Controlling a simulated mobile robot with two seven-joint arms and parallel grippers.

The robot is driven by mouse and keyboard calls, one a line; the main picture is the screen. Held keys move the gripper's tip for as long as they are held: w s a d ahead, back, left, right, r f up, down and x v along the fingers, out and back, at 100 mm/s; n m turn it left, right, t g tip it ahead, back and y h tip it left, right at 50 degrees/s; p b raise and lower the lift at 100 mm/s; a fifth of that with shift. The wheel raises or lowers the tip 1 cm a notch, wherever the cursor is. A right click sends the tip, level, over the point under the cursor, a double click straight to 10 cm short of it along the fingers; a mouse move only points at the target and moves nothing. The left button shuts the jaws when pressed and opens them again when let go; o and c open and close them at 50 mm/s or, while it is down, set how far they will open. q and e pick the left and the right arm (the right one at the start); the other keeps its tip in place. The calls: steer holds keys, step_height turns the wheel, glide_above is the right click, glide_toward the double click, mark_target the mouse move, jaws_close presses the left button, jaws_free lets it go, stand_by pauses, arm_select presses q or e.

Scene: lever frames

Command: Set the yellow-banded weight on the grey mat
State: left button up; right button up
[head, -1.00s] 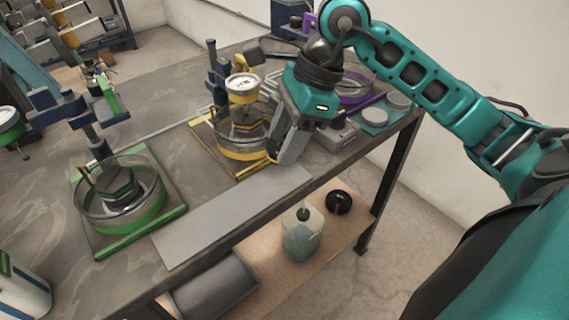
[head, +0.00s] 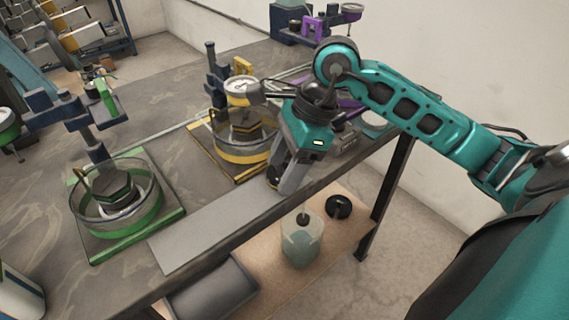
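The grey mat (head: 205,228) is a pale flat strip along the table's front edge. Behind its right part stands the yellow lever frame, with a clear yellow-based basin (head: 240,155) holding a dark weight (head: 245,126). I cannot make out a yellow band on this weight. My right gripper (head: 279,185) points down over the mat's right end, in front of and right of the yellow basin. My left gripper is not in view.
A green basin (head: 122,222) with a dark hexagonal weight (head: 108,190) stands left of the mat. A purple lever frame (head: 318,28) stands at the back right. A jug (head: 300,240) and a dark tray (head: 213,292) sit on the lower shelf. The mat's left and middle are bare.

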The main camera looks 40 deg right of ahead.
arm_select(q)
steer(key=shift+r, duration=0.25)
arm_select(e)
steer(key=shift+r, duration=0.1)
steer(key=shift+r+p, duration=0.25)
steer(key=shift+p, duration=0.05)
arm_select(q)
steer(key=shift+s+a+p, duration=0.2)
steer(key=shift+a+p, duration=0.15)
arm_select(e)
steer(key=v, duration=1.1)
steer(key=shift+r, duration=0.35)
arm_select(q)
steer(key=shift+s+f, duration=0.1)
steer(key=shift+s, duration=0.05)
arm_select(e)
steer(key=shift+s+d+f, duration=0.1)
steer(key=shift+s, duration=0.05)
